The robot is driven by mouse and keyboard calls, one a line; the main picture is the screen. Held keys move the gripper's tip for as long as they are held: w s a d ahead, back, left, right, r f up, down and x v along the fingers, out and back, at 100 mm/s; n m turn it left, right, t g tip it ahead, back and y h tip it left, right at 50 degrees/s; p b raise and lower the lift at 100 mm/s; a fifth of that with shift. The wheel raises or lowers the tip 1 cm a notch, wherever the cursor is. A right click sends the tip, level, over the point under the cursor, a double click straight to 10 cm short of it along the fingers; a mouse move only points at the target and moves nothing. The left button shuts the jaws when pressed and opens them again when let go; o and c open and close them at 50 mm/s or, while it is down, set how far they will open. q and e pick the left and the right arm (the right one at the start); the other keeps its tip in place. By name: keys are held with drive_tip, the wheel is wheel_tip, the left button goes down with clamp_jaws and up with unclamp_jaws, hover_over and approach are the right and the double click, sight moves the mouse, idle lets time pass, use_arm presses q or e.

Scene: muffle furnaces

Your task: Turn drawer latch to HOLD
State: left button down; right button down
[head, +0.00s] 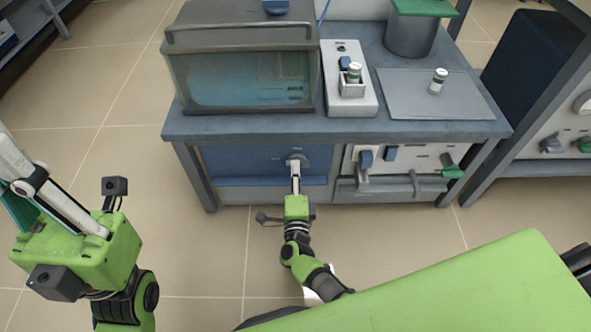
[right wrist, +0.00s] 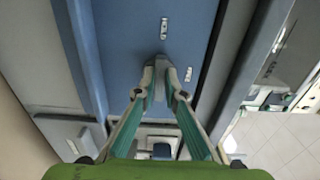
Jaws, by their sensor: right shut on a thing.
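The blue drawer front (head: 240,162) is under the bench top, below the glass-fronted tank. Its grey latch (head: 298,160) sits near the drawer's right end, on a round grey plate. My right gripper (head: 295,168) is shut on the latch; in the right wrist view both fingertips (right wrist: 161,72) press on the grey latch (right wrist: 161,63) from either side. Two small pale labels are on the blue panel around it, too small to read. The fingers partly hide the latch. My left gripper (head: 25,185) is at the left edge, away from the bench, with its fingertips out of frame.
The tank (head: 240,75), a white block with a vial (head: 350,92), a grey plate (head: 435,95) with another vial and a grey pot (head: 410,32) stand on the bench. Right of the drawer is a panel (head: 400,160) with blue and green handles. Floor in front is clear.

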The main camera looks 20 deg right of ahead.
drive_tip(key=shift+a, duration=0.1)
drive_tip(key=c, duration=2.1)
unclamp_jaws()
drive_tip(key=v, duration=1.2)
drive_tip(key=shift+r, duration=0.1)
